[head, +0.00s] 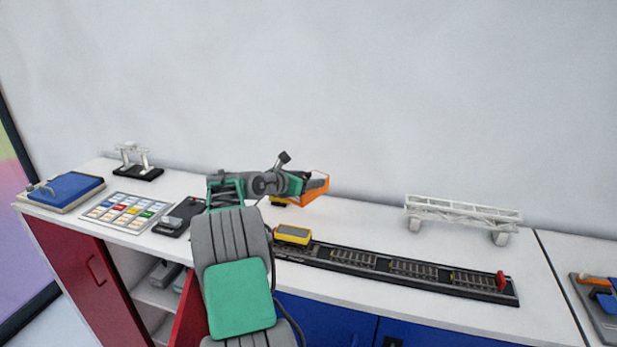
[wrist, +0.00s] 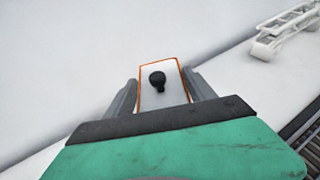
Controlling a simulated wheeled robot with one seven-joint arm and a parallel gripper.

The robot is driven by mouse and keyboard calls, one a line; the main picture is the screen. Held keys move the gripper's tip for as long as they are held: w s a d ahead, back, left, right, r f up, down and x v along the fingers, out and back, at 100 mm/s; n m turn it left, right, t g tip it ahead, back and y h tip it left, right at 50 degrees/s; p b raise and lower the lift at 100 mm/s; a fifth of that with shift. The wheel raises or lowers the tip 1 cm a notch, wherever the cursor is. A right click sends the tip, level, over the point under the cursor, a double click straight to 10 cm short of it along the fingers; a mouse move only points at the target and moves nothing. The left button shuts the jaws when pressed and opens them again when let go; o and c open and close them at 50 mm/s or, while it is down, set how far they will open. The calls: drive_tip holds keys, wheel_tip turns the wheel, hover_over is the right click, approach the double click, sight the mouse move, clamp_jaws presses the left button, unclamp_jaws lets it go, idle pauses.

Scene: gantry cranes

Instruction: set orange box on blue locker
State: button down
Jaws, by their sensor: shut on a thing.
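The orange box (head: 315,190) is at the end of my arm in the head view, above the back of the white counter. In the wrist view the orange box (wrist: 141,90) shows as a thin orange outline around a white area with a black knob-like shape. My gripper (wrist: 160,88) has one grey finger on each side of it and is shut on it. My gripper (head: 303,184) hides part of the box in the head view. The blue locker (head: 325,318) shows as blue doors under the counter, partly hidden by my arm.
A black track (head: 385,265) with a yellow wagon (head: 292,236) runs along the counter front. A white gantry bridge (head: 462,212) stands right. A colored card panel (head: 125,212), a blue-topped case (head: 66,190) and a small white model (head: 135,160) stand left. Counter between box and bridge is clear.

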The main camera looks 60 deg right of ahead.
sight(294, 203)
drive_tip(key=shift+s+d, duration=0.1)
drive_tip(key=shift+s, duration=0.05)
wheel_tip(294, 203, down, 7)
drive_tip(key=b, duration=0.6)
drive_tip(key=shift+r, duration=0.25)
drive_tip(key=shift+f, duration=0.6)
drive_tip(key=c, duration=0.6)
unclamp_jaws()
drive_tip(key=o, duration=0.4)
drive_tip(key=shift+f, duration=0.1)
drive_tip(key=shift+c, duration=0.2)
drive_tip(key=shift+f, duration=0.1)
drive_tip(key=b+v, duration=0.2)
drive_tip(key=v, duration=0.6)
